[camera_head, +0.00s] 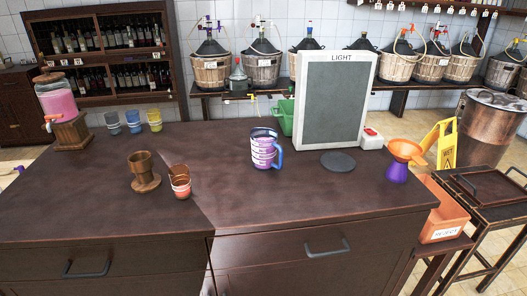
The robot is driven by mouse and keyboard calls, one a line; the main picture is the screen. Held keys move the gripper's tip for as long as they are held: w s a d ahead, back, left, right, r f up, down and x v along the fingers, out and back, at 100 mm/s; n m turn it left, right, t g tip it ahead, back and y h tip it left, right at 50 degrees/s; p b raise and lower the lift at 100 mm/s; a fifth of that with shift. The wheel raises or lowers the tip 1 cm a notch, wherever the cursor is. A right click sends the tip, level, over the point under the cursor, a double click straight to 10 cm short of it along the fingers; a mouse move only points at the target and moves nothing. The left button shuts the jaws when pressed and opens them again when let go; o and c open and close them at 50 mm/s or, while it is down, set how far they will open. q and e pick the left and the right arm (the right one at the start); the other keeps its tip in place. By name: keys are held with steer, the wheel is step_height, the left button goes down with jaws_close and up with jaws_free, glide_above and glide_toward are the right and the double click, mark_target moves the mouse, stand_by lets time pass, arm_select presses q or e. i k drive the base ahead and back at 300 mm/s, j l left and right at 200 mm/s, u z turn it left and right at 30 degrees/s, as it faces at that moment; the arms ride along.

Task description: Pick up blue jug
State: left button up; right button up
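The blue jug (264,152) stands upright on the dark wooden counter, a little right of the middle of the view. It has purple and white bands on its body, a dark rim and a blue handle on its right side. Nothing touches it, and its near side is fully visible. Neither of my grippers shows in the head view.
A grey board marked LIGHT (333,99) stands behind the jug to the right, with a dark disc (338,161) before it. A purple funnel holder (396,171) is farther right. The counter before the jug is clear.

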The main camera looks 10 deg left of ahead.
mark_target(265, 145)
steer(key=i+l+u, duration=0.65)
steer(key=i+l, duration=0.1)
